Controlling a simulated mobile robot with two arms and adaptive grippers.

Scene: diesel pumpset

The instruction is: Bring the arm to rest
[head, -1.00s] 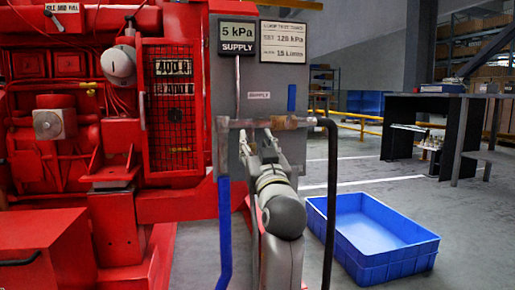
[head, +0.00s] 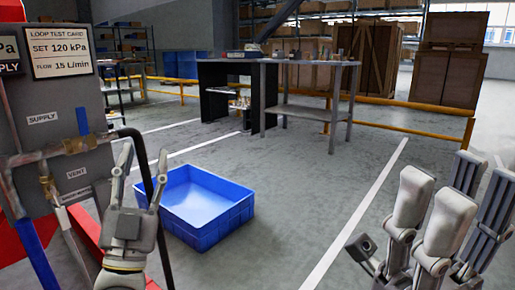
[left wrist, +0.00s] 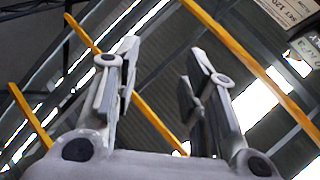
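My left gripper (head: 143,152) stands upright at the lower left of the head view, in front of the pipework, with its fingers apart and nothing between them. In the left wrist view its two fingers (left wrist: 160,75) are also spread, with only the roof behind. My right gripper (head: 450,190) is raised close to the camera at the right of the head view. Its finger parts overlap, so its opening is unclear. The grey supply panel (head: 40,95), with a brass-fitted pipe (head: 75,146) and labels, is at the left edge.
A blue crate (head: 205,235) sits on the floor just right of my left gripper and appears empty. A workbench (head: 310,63), yellow rails (head: 400,129) and wooden crates (head: 450,75) are farther back. The middle floor is clear.

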